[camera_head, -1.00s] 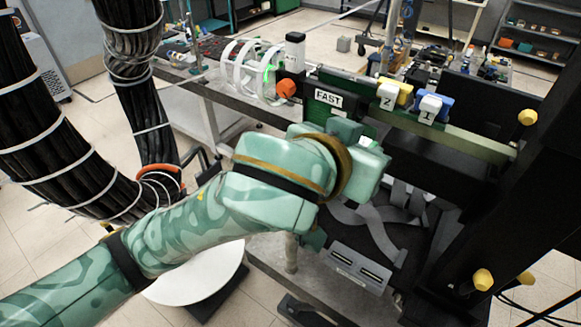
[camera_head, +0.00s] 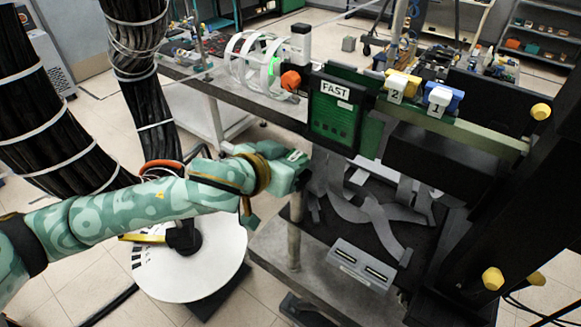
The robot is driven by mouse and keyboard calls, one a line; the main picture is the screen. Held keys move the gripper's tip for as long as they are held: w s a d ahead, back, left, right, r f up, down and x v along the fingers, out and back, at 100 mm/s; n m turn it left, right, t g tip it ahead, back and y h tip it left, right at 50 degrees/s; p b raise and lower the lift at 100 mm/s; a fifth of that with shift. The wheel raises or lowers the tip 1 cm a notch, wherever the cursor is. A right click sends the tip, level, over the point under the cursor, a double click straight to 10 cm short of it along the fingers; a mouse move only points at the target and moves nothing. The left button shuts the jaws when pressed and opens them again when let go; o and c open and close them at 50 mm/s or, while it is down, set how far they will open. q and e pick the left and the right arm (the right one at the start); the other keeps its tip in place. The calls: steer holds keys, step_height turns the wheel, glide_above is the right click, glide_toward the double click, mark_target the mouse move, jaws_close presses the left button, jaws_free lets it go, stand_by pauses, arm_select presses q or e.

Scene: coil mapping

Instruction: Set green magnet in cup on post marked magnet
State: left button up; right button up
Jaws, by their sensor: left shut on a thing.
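My left gripper (camera_head: 301,174) is at the end of my teal arm, in the middle of the head view, above the grey bench. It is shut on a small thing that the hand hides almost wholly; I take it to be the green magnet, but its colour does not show. A grey upright post (camera_head: 295,238) stands on the bench just below the gripper; I see no cup on it, and the hand covers the area by its top. I cannot read any "magnet" mark. My right gripper is not in view.
A green panel labelled FAST (camera_head: 335,112) hangs behind the gripper. White coil rings (camera_head: 240,62) and an orange knob (camera_head: 291,80) are at its left. Yellow (camera_head: 403,84) and blue (camera_head: 443,98) blocks sit on the rail. A slotted grey box (camera_head: 361,266) is on the bench.

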arm_select(q)
step_height(320, 180, down, 2)
steer(key=shift+s+d, duration=0.1)
steer(key=shift+f, duration=0.15)
steer(key=o, duration=1.1)
steer(key=shift+c, duration=0.2)
steer(key=shift+s+a+r, duration=0.2)
steer(key=shift+r, duration=0.1)
steer(key=v, duration=1.1)
